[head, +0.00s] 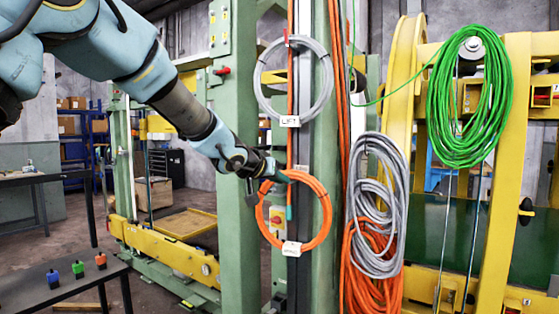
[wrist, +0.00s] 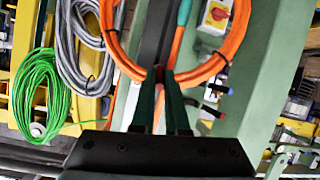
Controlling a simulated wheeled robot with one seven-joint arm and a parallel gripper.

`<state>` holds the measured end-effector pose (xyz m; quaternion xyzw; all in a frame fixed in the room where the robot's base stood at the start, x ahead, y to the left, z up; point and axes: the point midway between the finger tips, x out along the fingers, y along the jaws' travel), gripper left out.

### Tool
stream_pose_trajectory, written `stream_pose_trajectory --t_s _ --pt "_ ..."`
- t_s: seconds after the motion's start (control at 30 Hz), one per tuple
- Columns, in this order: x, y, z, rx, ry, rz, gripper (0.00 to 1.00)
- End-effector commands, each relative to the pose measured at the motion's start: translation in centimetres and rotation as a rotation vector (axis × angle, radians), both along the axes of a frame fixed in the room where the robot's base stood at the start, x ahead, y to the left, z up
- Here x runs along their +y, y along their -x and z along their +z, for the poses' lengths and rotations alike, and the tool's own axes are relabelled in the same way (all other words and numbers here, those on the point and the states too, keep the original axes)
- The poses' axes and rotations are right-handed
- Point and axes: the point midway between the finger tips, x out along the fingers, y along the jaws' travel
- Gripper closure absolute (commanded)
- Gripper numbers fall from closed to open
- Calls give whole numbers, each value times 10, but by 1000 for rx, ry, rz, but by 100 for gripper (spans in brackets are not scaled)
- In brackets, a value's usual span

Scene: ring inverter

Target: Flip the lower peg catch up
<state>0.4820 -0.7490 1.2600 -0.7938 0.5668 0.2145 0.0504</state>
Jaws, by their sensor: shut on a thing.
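The orange cable coil (head: 327,208) hangs on the lower peg of the grey rail, with a white tag (head: 291,248) at its bottom. My gripper (head: 284,178) is at the top of this coil, where the lower peg is. In the wrist view my gripper's dark fingers (wrist: 159,84) close on a small reddish piece (wrist: 158,72), the lower peg catch, in front of the orange coil (wrist: 228,50). The fingers hide most of the catch and peg, so I cannot tell its angle. The upper peg has a red catch (head: 287,41) above the grey coil.
The grey coil (head: 330,90) with its "LIFT" tag hangs above. Grey and orange cable bundles (head: 378,210) and a green coil (head: 470,105) hang to the right. A green post (head: 238,230) stands close left of the rail. A dark table (head: 65,285) holds small coloured blocks.

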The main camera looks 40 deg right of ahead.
Motion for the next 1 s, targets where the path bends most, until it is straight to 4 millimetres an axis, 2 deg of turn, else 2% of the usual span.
stream_pose_trajectory --t_s 0.03,1.0 --pt "0 -2 9 8 -21 3 100" --pt "-19 -4 19 144 -546 -2 100"
